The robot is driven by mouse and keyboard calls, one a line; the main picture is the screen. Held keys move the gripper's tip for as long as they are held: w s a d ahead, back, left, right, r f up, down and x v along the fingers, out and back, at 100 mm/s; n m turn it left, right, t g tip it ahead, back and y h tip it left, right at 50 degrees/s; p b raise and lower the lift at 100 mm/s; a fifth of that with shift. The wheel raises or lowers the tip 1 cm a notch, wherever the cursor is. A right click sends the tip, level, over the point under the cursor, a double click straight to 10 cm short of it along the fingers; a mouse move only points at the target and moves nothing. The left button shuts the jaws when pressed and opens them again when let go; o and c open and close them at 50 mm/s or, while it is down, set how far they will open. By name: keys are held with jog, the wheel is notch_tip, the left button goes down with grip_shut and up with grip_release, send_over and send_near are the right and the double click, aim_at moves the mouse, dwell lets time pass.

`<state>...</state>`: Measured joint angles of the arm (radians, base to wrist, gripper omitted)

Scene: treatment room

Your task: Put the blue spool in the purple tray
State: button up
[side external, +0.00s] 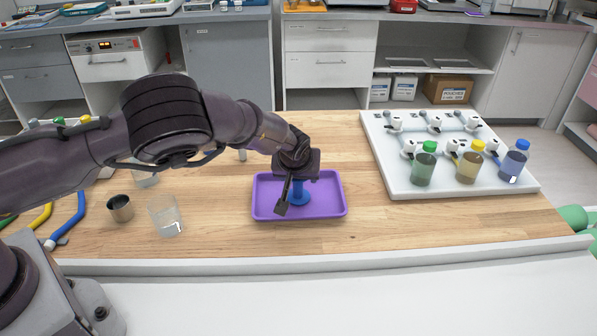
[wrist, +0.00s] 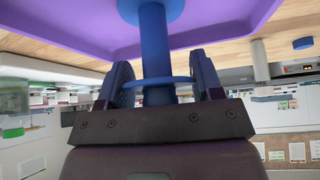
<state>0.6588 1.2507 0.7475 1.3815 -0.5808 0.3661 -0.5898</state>
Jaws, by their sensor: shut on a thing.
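The purple tray (side external: 331,208) lies on the wooden bench top in the middle of the side view, and it also fills the top of the wrist view (wrist: 85,25). My gripper (side external: 293,191) is over the tray, pointing down. In the wrist view my gripper (wrist: 159,72) has a finger on each side of the stem of the blue spool (wrist: 155,48) and is shut on it. The spool (side external: 300,190) is upright within the tray's outline, its lower flange at or very close to the tray floor. I cannot tell whether it touches. My gripper hides the spool's top in the side view.
A white board (side external: 460,185) with white fittings and several capped bottles stands to the right. A glass beaker (side external: 166,215) and a metal cup (side external: 119,208) stand left of the tray, under my arm. Bench between tray and board is clear.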

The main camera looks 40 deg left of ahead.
jog(key=o, duration=0.9)
jog(key=shift+f, duration=0.1)
